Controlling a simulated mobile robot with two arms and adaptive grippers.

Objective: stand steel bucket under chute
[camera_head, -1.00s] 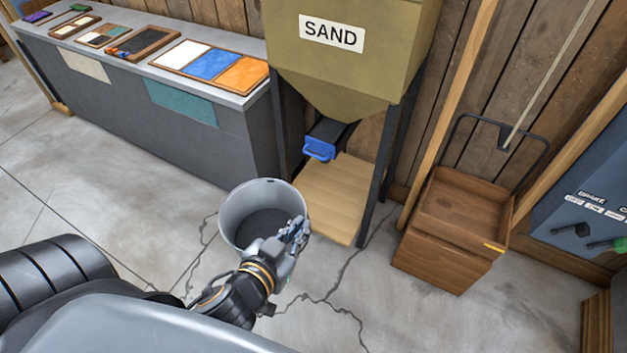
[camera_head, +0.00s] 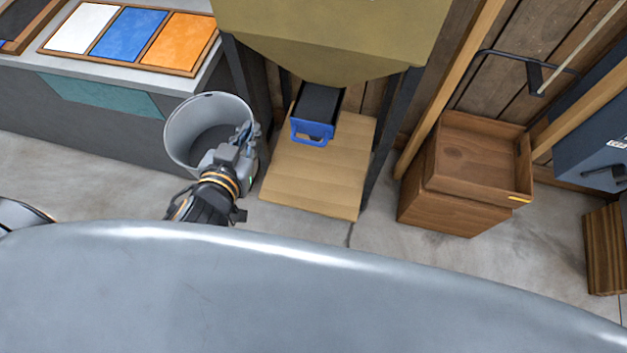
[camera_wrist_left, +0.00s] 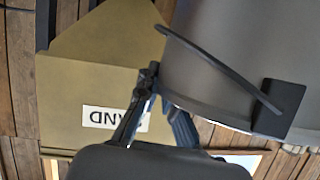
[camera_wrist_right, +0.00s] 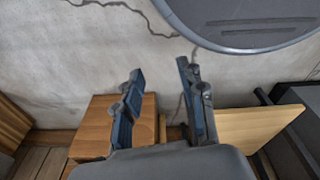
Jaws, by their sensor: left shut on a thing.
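The steel bucket (camera_head: 182,128) is grey and open-topped, held left of the chute in the head view. My left gripper (camera_head: 244,140) is shut on its right-hand rim. The bucket wall (camera_wrist_left: 225,45) fills the upper right of the left wrist view, by the left fingers (camera_wrist_left: 160,105). The dark chute (camera_head: 319,102) with its blue handle (camera_head: 312,133) juts from under the sand hopper (camera_head: 335,35). A bare pale wooden board (camera_head: 318,178) lies below it. My right gripper (camera_wrist_right: 160,70) is open and empty in its wrist view.
Dark legs (camera_head: 384,135) stand either side of the board. A grey counter (camera_head: 25,110) with color sample trays (camera_head: 127,35) is behind the bucket at left. A brown wooden crate (camera_head: 450,195) stands to the right.

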